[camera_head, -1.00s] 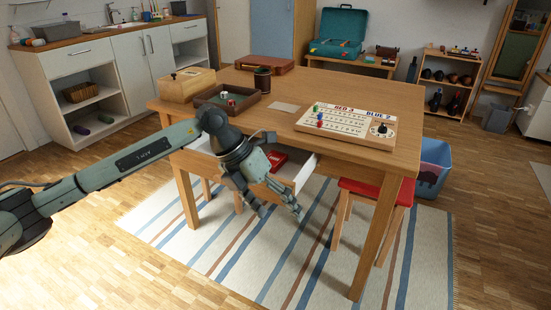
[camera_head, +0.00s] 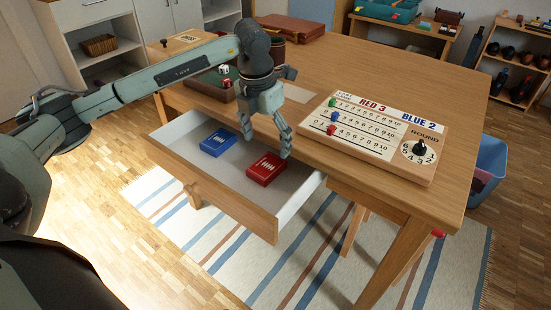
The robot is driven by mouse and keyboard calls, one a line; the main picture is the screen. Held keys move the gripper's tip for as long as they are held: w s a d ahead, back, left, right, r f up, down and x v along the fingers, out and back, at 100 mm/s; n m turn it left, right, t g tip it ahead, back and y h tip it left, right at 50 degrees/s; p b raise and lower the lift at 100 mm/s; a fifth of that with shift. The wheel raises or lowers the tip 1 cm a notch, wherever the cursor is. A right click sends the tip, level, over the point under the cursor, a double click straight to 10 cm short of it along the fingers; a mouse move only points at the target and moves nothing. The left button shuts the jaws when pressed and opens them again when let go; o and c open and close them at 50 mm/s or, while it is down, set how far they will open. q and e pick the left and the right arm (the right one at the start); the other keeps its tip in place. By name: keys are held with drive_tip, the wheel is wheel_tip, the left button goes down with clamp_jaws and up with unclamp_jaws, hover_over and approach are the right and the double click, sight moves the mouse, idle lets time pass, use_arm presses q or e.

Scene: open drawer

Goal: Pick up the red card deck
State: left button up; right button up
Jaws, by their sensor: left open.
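The red card deck (camera_head: 266,169) lies flat in the open drawer (camera_head: 232,184) of the wooden table, toward the drawer's right side. A blue card deck (camera_head: 218,142) lies to its left in the same drawer. My left gripper (camera_head: 267,146) is open and empty, pointing down above the drawer. Its fingers are above and behind the red deck, one near the deck's upper right. I cannot tell whether a finger touches it. My right gripper is not in view.
A scoreboard (camera_head: 372,136) with pegs and a round dial lies on the tabletop (camera_head: 412,65) to the right. A tray (camera_head: 205,83) with dice, a wooden box (camera_head: 184,42) and a brown case (camera_head: 294,27) stand on the table. The drawer front borders the near side.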

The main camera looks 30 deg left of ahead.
sight(267, 165)
use_arm(q)
wheel_tip(267, 165, down, 7)
drive_tip(key=shift+a+r+p, duration=0.1)
drive_tip(key=shift+r+p, duration=0.1)
drive_tip(key=shift+p, duration=0.1)
drive_tip(key=shift+w+f, duration=0.1)
drive_tip(key=shift+f, duration=0.3)
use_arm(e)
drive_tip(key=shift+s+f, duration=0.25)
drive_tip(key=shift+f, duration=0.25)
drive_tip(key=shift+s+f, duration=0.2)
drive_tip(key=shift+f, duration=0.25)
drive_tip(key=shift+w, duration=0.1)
use_arm(q)
drive_tip(key=c, duration=1.3)
drive_tip(key=shift+o, duration=0.2)
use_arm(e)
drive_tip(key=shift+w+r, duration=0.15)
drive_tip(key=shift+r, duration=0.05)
use_arm(q)
drive_tip(key=shift+r, duration=0.15)
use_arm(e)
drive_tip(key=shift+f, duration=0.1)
